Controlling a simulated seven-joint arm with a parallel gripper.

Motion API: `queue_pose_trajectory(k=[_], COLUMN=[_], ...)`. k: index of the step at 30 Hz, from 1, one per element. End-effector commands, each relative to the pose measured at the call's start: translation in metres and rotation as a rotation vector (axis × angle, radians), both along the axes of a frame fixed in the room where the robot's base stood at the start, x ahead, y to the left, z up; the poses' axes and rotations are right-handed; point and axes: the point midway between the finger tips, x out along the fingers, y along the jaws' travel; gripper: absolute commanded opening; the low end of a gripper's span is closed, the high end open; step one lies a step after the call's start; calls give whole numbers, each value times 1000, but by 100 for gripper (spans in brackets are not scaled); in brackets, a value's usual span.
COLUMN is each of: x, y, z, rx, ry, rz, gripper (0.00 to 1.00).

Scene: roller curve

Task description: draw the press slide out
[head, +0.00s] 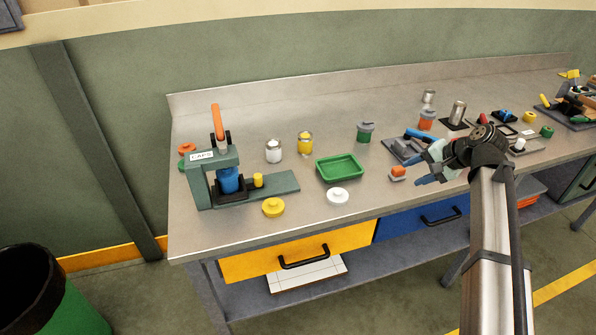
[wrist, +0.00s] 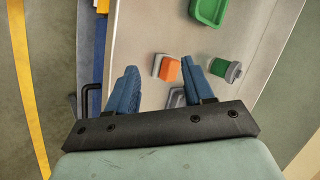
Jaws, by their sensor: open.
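The green press (head: 213,165) with the "CAPS" label stands at the left end of the bench, its orange lever raised. A blue cylinder (head: 229,180) sits under its head. The press slide (head: 280,185) looks like the low green plate running right from the press, with a small yellow knob (head: 258,180) on it; how far it is drawn cannot be told. My gripper (head: 420,168) is open and empty at the bench's front right, far from the press. The wrist view does not show the press.
An orange-and-grey block (head: 397,173) lies just beyond my fingertips; it also shows in the wrist view (wrist: 170,70). A green tray (head: 340,178), white lid (head: 338,196), yellow lid (head: 273,208) and jars (head: 305,143) lie between gripper and press. Drawer handles (head: 304,262) jut from the front.

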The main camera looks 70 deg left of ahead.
Motion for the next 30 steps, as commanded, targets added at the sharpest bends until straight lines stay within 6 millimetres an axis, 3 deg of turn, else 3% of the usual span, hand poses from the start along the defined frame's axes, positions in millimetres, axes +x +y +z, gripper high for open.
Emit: queue_pose_trajectory(k=[1,3,9,15,21,24,30], x=[-20,-48,-130,-216,-294,-321,-346], y=[23,43,89,125,147,152,155], z=[15,28,49,66,85,91,96], rx=[-19,-65,-253,-464,-642,-701,-756], ry=[24,63,162,215,224,219,210], rz=[8,3,-52,-145,-253,-300,-350], gripper=[52,52,52,52,52,52,52])
